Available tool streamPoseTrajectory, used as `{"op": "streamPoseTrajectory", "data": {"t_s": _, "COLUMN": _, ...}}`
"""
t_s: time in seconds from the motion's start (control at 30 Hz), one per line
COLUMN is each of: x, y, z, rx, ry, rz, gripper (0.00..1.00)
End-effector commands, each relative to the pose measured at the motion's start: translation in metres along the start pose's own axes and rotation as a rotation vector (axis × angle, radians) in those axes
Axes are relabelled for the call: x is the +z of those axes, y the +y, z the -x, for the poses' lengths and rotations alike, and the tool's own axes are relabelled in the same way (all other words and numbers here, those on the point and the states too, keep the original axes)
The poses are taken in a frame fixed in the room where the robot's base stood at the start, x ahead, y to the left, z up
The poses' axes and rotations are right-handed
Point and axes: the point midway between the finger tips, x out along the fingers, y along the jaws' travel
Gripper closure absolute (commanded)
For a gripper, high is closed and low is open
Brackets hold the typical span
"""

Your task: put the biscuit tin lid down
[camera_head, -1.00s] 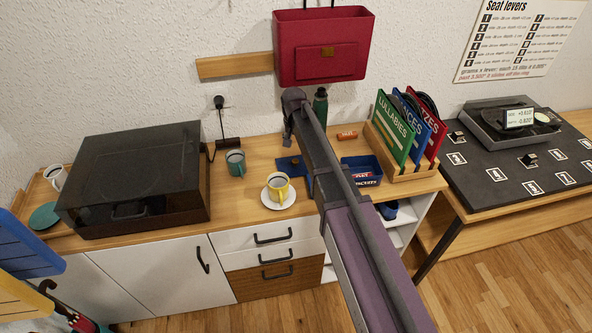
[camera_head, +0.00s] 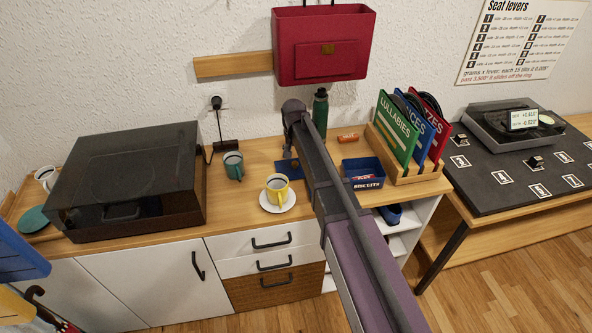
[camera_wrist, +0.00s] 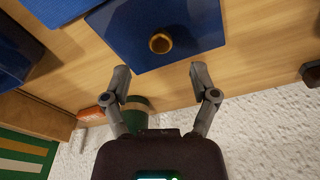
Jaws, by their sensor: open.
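The biscuit tin lid is a flat blue square with a round brass-coloured knob. It lies on the wooden cabinet top and shows partly past my arm in the head view (camera_head: 284,166). In the wrist view the lid (camera_wrist: 195,22) is just beyond my fingertips, its knob facing them. My gripper (camera_wrist: 160,78) is open and empty, its fingers apart from the knob. The open blue biscuit tin (camera_head: 364,183) stands to the right of the lid.
A yellow cup on a saucer (camera_head: 277,191) stands in front of the lid, and a teal mug (camera_head: 233,166) to its left. A green bottle (camera_head: 320,112) is behind. A record rack (camera_head: 408,171) stands right of the tin. A turntable (camera_head: 130,180) fills the left.

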Motion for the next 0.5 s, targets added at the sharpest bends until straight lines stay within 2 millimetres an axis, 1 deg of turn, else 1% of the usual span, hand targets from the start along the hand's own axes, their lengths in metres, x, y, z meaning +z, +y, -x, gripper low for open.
{"op": "streamPoseTrajectory", "data": {"t_s": 0.27, "x": 0.001, "y": 0.0, "z": -0.003, "rx": 0.0, "ry": 0.0, "rz": 0.0, "gripper": 0.24}}
{"op": "streamPoseTrajectory", "data": {"t_s": 0.5, "x": 0.003, "y": -0.001, "z": -0.017, "rx": 0.0, "ry": 0.0, "rz": 0.001, "gripper": 0.24}}
